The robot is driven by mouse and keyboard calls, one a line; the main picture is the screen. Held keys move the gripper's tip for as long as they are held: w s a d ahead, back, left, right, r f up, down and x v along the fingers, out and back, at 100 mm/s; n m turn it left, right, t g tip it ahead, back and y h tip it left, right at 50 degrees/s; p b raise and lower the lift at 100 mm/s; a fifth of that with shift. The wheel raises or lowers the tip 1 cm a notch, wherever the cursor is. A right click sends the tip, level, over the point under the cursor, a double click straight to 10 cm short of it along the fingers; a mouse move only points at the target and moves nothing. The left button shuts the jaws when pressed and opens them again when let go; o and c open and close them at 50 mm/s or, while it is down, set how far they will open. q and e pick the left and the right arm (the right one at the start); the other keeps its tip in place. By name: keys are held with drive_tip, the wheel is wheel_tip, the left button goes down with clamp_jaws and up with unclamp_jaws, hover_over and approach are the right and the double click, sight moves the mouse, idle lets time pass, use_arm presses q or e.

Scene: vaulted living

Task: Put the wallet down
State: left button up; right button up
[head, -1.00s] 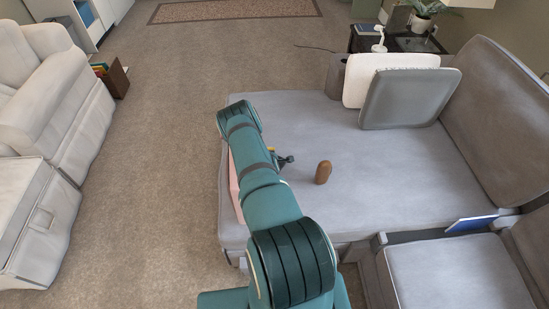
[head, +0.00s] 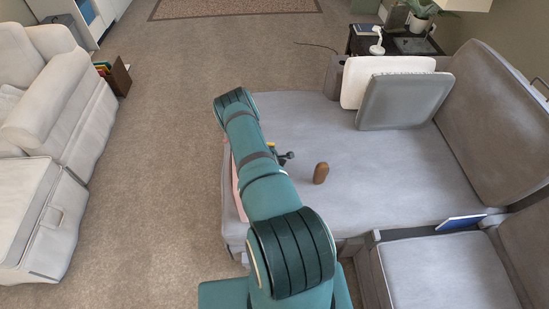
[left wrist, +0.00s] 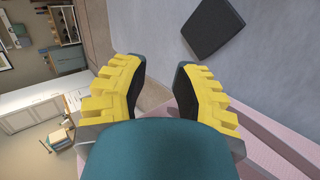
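A dark, flat, square-cornered thing that looks like the wallet (left wrist: 213,28) lies on the grey couch surface in the left wrist view. In the head view I cannot make it out; my arm may hide it. My left gripper (left wrist: 163,72) has its yellow fingers apart, with nothing between them, and the wallet is apart from them, beyond the right finger. In the head view my left arm reaches over the couch's left end and hides most of this gripper. My right gripper is in neither view.
The grey couch (head: 380,200) has free room in its middle. A brown rounded thing (head: 321,173) stands on it, right of my arm. A pink thing (head: 238,190) lies along the couch's left edge. Two cushions (head: 405,100) lean at the back. Open carpet (head: 160,180) lies left.

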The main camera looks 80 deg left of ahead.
use_arm(q)
drive_tip(key=shift+d+r, duration=0.1)
drive_tip(key=w+d+m+t+h+b, duration=0.1)
drive_tip(key=w+d+m+t+h, duration=0.3)
drive_tip(key=w, duration=0.6)
drive_tip(key=w+d+m+g+y, duration=0.1)
drive_tip(key=w+d+m, duration=0.1)
drive_tip(key=w+d, duration=0.6)
drive_tip(key=w+d+r+m+t+h, duration=0.1)
drive_tip(key=w+d+r+m+h, duration=0.1)
drive_tip(key=w+d+m, duration=0.4)
drive_tip(key=w+d+r+m+h, duration=0.2)
drive_tip(key=w+d+h, duration=0.1)
drive_tip(key=w+d, duration=0.65)
drive_tip(key=d+r+m+g+h+b, duration=0.1)
drive_tip(key=d+r+m+h, duration=0.3)
drive_tip(key=d, duration=0.7)
drive_tip(key=d+r+m+b, duration=0.15)
drive_tip(key=d+m, duration=0.35)
drive_tip(key=d, duration=0.6)
drive_tip(key=s+d+r+m+g+h, duration=0.1)
drive_tip(key=s+d+r+m, duration=0.2)
drive_tip(key=d, duration=0.4)
drive_tip(key=s+d+r+m+g, duration=0.2)
drive_tip(key=s+d+r+m, duration=0.1)
drive_tip(key=s+d+m, duration=0.2)
drive_tip(key=shift+d+m+h, duration=0.4)
drive_tip(key=shift+d+m, duration=0.1)
drive_tip(key=shift+d, duration=0.45)
